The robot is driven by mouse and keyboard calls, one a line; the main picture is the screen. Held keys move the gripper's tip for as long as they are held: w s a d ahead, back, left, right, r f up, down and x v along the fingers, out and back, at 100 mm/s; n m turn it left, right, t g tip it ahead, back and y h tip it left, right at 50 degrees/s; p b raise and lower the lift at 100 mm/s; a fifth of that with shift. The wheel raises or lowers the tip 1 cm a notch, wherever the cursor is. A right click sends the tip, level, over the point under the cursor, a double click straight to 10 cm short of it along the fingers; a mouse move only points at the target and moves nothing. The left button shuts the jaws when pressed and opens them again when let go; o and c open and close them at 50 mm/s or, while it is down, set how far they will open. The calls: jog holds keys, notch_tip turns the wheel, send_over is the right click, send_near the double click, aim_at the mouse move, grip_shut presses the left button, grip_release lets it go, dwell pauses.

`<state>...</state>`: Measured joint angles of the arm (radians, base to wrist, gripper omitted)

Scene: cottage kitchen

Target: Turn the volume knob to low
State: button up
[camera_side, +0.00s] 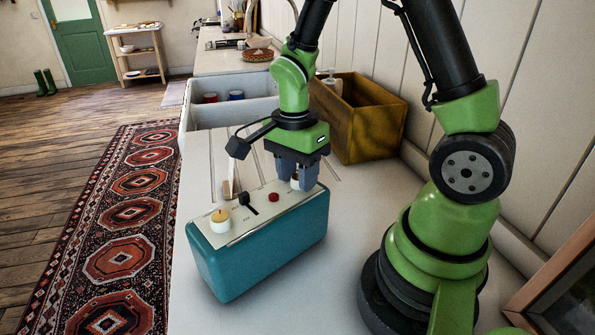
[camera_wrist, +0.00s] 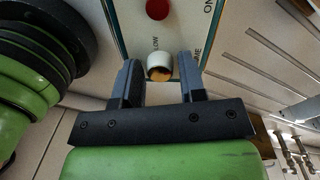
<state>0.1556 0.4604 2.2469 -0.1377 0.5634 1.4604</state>
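A teal box (camera_side: 262,250) with a pale top panel stands on the counter. The volume knob is white with a tan part and sits at the panel's right end; in the side view (camera_side: 295,183) it is partly hidden by my gripper. In the wrist view the knob (camera_wrist: 158,63) lies between the fingertips, with "LOW" printed beside it and part of a word ending in "ME" on the other side. My gripper (camera_side: 292,181) points down over this end. Its fingers (camera_wrist: 160,72) are open, with a narrow gap seen on each side of the knob.
The panel also carries a red button (camera_side: 274,197), a black slider lever (camera_side: 245,199) and a cream knob with a yellowish top (camera_side: 221,219). A wooden crate (camera_side: 372,120) and a white sink (camera_side: 228,112) are behind. Counter is clear in front of the box.

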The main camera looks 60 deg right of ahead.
jog(key=c, duration=0.5)
jog(key=shift+c, duration=0.2)
jog(key=shift+n, duration=0.3)
jog(key=n, duration=1)
jog(key=shift+n+h, duration=0.3)
jog(key=shift+n, duration=1.8)
